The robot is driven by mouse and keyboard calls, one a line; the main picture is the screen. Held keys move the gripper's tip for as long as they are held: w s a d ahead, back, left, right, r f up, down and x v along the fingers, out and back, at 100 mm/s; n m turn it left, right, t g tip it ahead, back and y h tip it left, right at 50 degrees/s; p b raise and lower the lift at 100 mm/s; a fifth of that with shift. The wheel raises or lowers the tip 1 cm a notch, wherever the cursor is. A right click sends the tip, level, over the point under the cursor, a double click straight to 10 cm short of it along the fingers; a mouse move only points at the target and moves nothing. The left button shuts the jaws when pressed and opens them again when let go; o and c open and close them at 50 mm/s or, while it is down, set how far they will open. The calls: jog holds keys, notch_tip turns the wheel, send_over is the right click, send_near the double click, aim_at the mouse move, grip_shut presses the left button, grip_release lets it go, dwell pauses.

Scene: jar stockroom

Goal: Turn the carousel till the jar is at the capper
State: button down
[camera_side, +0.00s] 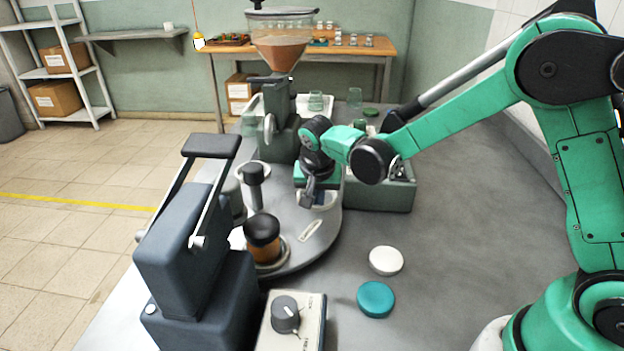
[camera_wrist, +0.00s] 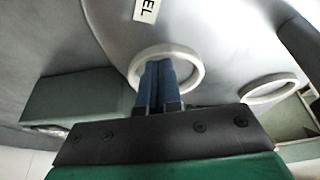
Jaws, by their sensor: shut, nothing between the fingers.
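The carousel (camera_side: 318,243) is a grey round plate with pale ring seats and a dark upright post (camera_side: 254,175) near its middle. A jar with orange-brown contents (camera_side: 267,253) stands in a front seat, beside the dark blue-grey capper (camera_side: 190,240). A black round piece covers the jar's top; I cannot tell whether it is a lid or part of the capper. My gripper (camera_side: 307,203) is shut and empty, pointing down at a seat on the carousel's right side. In the wrist view its blue fingertips (camera_wrist: 158,68) overlap that seat's white ring (camera_wrist: 196,70); contact is unclear.
A filler with a brown-filled hopper (camera_side: 277,50) stands behind the carousel. A green bin (camera_side: 380,197) is close to its right. A white disc (camera_side: 386,260), a teal disc (camera_side: 375,299) and a dial box (camera_side: 297,325) lie in front. The bench at right is clear.

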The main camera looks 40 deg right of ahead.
aim_at(316, 216)
jog(key=shift+s+a, duration=0.2)
jog(key=shift+s, duration=0.05)
jog(key=shift+s+a, duration=0.8)
jog(key=shift+a, duration=0.2)
jog(key=shift+s+a, duration=0.1)
jog(key=shift+w+d+r, duration=0.2)
jog(key=shift+d+r, duration=0.05)
jog(key=shift+d, duration=0.1)
jog(key=d, duration=0.1)
jog(key=w+d+r, duration=0.1)
jog(key=shift+w+d+r, duration=0.2)
jog(key=shift+d+r, duration=0.1)
jog(key=shift+d, duration=0.05)
jog(key=a+v, duration=0.1)
jog(key=v, duration=0.9)
jog(key=shift+w, duration=0.4)
jog(key=shift+s, duration=0.1)
